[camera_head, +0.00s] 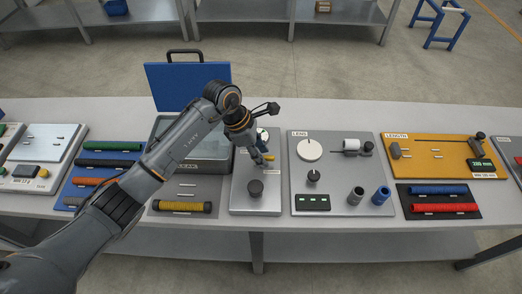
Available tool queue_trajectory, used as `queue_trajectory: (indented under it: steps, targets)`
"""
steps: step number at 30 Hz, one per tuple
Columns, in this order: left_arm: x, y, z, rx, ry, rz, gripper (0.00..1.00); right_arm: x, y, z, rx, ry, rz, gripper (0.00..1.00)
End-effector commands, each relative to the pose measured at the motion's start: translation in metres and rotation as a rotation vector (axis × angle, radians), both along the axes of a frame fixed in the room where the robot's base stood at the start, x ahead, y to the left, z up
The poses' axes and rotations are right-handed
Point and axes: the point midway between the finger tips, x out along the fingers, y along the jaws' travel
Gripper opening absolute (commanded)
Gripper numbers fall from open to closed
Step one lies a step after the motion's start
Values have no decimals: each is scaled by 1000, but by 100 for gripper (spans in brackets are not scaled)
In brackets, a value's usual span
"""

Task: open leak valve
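A small yellow handle (267,157), which looks like the leak valve's, shows on a grey metal panel (240,204) at the middle of the table. My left gripper (260,158) points down over this panel, right beside the yellow handle. I cannot tell whether the fingers touch the handle or how far apart they are. A round gauge (262,136) behind the gripper is partly hidden. A dark round knob (256,188) stands nearer the front of the panel. My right gripper is out of view.
An open case with a blue lid (187,84) and a tray labelled LEAK (207,166) lie left, partly behind my arm. A LENS panel (333,205) and a yellow LENGTH board (432,165) lie right. A yellow corrugated conduit (182,206) lies left of the valve panel.

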Motion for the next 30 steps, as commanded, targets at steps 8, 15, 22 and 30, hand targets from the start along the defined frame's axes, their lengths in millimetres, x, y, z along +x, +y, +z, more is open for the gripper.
queue_trajectory:
  steps: [8,15,22,30]
  targets:
    - [0,0,0,0,0,0,13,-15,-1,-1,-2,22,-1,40]
    - [0,0,0,0,0,0,0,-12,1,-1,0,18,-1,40]
    - [1,1,0,0,-2,32,0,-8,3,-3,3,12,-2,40]
    - [2,1,-2,2,-2,183,0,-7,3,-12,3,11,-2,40]
